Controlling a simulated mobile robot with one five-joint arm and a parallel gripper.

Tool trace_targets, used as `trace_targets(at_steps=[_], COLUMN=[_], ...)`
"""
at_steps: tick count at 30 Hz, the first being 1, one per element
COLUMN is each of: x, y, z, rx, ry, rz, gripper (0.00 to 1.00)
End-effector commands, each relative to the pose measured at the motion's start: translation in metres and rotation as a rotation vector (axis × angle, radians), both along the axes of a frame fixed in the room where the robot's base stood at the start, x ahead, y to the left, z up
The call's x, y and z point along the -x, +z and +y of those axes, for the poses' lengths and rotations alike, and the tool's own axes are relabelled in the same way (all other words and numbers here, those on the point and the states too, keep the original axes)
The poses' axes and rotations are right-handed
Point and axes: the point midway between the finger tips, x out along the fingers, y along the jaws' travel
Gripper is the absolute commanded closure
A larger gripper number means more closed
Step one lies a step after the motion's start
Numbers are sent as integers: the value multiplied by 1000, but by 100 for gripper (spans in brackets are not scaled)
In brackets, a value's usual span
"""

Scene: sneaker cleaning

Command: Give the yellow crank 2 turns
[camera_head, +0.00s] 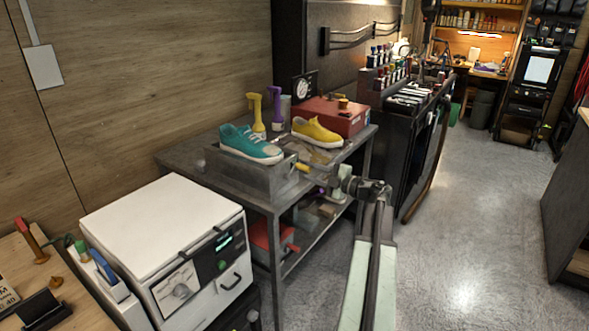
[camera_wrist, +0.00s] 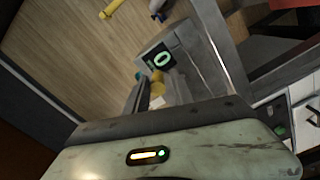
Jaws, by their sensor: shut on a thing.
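The yellow crank (camera_head: 302,167) sticks out from the front of a grey box (camera_head: 268,184) on the metal table. In the wrist view the yellow crank (camera_wrist: 157,89) shows between the two fingers of my gripper (camera_wrist: 157,97). My gripper (camera_head: 318,174) is shut on it, reaching in from the right. A small dark display with a green ring-like figure (camera_wrist: 161,59) is on the box just beyond the fingers. Much of the crank is hidden by the fingers.
A teal sneaker (camera_head: 252,145) and a yellow sneaker (camera_head: 317,132) stand above the table. A red box (camera_head: 342,118) is behind them. A white machine (camera_head: 165,240) stands at the front left. The floor (camera_head: 465,230) on the right is clear.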

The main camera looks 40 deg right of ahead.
Motion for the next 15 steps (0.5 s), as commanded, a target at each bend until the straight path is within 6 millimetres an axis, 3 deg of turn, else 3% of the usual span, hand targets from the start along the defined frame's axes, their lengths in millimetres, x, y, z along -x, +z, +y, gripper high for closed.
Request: trace_targets(at_steps=[5,7,9,15], x=[-1,-1,-2,-1], y=[-14,-18,-19,-16], z=[-1,-3,-4,-4], rx=[3,3,3,1], ry=[6,6,7,5], rz=[3,3,3,2], gripper=[81,83,93,93])
